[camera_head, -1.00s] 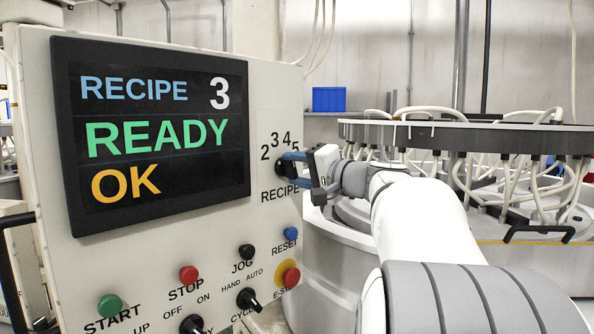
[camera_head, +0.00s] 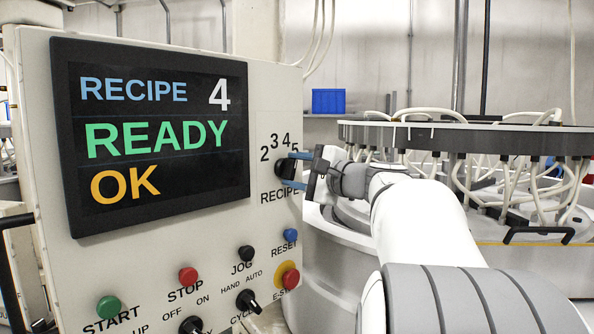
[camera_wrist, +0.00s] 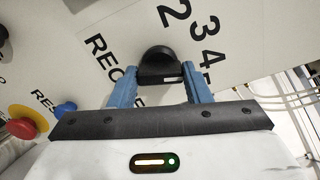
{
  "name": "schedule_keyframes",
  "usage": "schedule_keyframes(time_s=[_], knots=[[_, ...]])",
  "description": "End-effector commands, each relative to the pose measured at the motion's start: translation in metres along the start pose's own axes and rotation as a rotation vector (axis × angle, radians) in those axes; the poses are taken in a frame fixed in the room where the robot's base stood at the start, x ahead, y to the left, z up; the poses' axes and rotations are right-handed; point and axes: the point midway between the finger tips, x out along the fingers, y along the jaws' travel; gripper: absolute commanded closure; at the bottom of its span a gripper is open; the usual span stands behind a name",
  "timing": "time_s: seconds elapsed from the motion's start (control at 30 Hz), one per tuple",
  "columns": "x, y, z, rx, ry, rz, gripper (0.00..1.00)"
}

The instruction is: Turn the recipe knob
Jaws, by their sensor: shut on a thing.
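The black recipe knob (camera_head: 284,168) sits on the pale control panel (camera_head: 262,215), below the printed numbers 2, 3, 4 and 5. In the wrist view the knob (camera_wrist: 160,66) is between the two blue fingers of my gripper (camera_wrist: 160,82). My gripper (camera_head: 294,170) is shut on the knob from the right in the head view. It partly hides the 5. The screen (camera_head: 150,130) reads RECIPE 4, READY and OK. The exact direction of the knob's pointer is hard to tell.
Below the knob are a blue reset button (camera_head: 291,235), a black jog button (camera_head: 246,253) and a red emergency stop (camera_head: 290,278) on a yellow ring. A round machine with pale hoses (camera_head: 470,137) stands behind my arm. A blue bin (camera_head: 328,100) is at the back.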

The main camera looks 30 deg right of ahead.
Motion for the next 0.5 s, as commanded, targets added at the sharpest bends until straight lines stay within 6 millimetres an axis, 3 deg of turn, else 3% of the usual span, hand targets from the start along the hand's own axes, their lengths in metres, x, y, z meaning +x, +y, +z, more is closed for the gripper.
schedule_keyframes(time_s=[0.5], knots=[[0.0003, 0.0013, 0.0000, 0.049, -0.001, 0.002, 0.79]])
